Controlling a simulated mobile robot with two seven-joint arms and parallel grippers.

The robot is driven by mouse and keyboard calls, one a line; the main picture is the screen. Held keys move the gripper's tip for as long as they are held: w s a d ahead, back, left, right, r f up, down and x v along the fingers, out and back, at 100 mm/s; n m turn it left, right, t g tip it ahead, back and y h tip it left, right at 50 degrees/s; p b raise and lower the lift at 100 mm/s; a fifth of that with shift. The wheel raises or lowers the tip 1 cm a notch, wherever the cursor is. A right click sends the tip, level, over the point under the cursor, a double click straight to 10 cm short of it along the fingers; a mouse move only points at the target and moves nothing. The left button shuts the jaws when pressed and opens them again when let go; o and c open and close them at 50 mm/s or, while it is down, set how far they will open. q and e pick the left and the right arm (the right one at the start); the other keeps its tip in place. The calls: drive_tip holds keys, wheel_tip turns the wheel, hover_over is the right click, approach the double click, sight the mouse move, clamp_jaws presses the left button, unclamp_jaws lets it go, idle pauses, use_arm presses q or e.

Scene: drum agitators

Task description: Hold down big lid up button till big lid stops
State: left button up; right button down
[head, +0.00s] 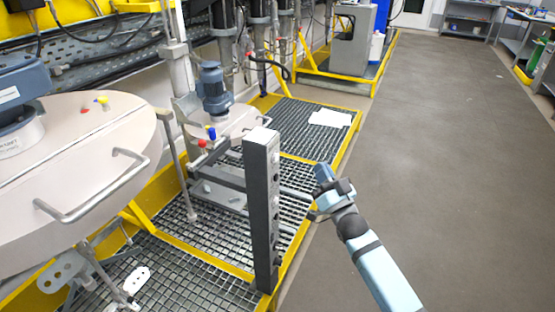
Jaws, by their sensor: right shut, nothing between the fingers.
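The big lid (95,140) is a large pale round cover at the left, with bent metal handles and a grey-blue motor on top. A dark upright control post (262,215) stands at the front edge of the grating, with several small buttons down its right-hand face. They are too small to tell which is the big lid up button. My right gripper (322,174) is shut and empty, to the right of the post. It appears apart from the post's upper buttons. My left gripper is out of view.
A smaller lid (240,122) with a grey-blue motor (212,85) stands behind the post. A yellow-edged grating platform (190,265) lies below. A white sheet (330,118) lies on the far grating. The grey floor (430,160) to the right is clear.

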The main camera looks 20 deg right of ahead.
sight(275, 157)
drive_tip(key=w+a+b, duration=0.2)
drive_tip(key=w+a, duration=0.4)
drive_tip(key=shift+w, duration=0.3)
idle(2.0)
drive_tip(key=shift+w+a, duration=0.2)
drive_tip(key=shift+w, duration=0.1)
